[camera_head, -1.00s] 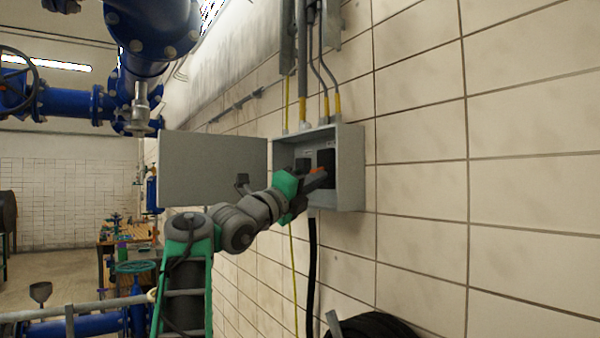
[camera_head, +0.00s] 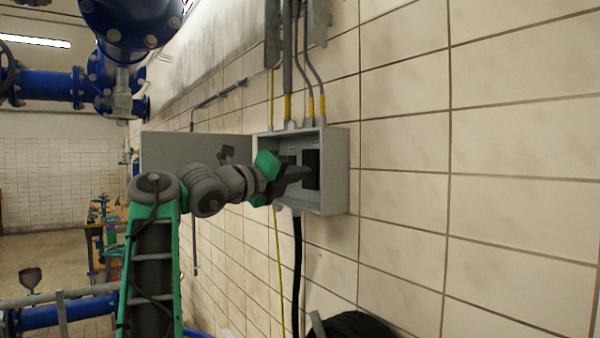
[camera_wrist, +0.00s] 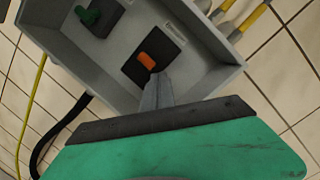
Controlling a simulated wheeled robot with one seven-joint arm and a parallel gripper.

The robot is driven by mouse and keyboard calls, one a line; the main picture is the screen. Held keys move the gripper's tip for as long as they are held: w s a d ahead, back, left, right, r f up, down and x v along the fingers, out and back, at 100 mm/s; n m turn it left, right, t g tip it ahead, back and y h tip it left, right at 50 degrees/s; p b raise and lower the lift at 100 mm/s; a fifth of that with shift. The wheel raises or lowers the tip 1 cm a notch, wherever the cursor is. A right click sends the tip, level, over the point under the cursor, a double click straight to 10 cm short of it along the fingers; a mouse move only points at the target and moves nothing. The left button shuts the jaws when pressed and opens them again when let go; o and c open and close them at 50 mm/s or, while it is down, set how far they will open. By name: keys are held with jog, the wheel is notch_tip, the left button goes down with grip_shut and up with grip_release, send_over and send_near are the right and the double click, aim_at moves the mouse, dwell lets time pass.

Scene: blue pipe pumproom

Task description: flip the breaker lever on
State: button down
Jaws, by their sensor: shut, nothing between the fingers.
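The open grey breaker box (camera_head: 338,170) is on the tiled wall. In the wrist view the box (camera_wrist: 205,42) holds a black breaker with an orange lever (camera_wrist: 147,61) and another with a green lever (camera_wrist: 90,15). In the head view the right-hand black breaker (camera_head: 312,160) shows, but its orange lever does not. My gripper (camera_head: 304,173) is shut and empty, reaching into the box from the left. In the wrist view the shut fingertips (camera_wrist: 156,76) are right at the orange lever's lower end. I cannot tell whether they touch it.
The box's grey door (camera_head: 195,150) stands open to the left, behind my arm. Cables and conduits (camera_head: 287,70) enter the box from above. A black cable (camera_head: 297,260) hangs below. A black coiled or round item (camera_head: 352,325) lies low by the wall.

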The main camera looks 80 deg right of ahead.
jog(key=shift+w+r+p, duration=0.1)
jog(key=shift+r+p, duration=0.25)
jog(key=shift+r, duration=0.05)
jog(key=r+b+v, duration=0.1)
jog(key=r+v, duration=0.1)
jog(key=v, duration=0.8)
dwell(0.4)
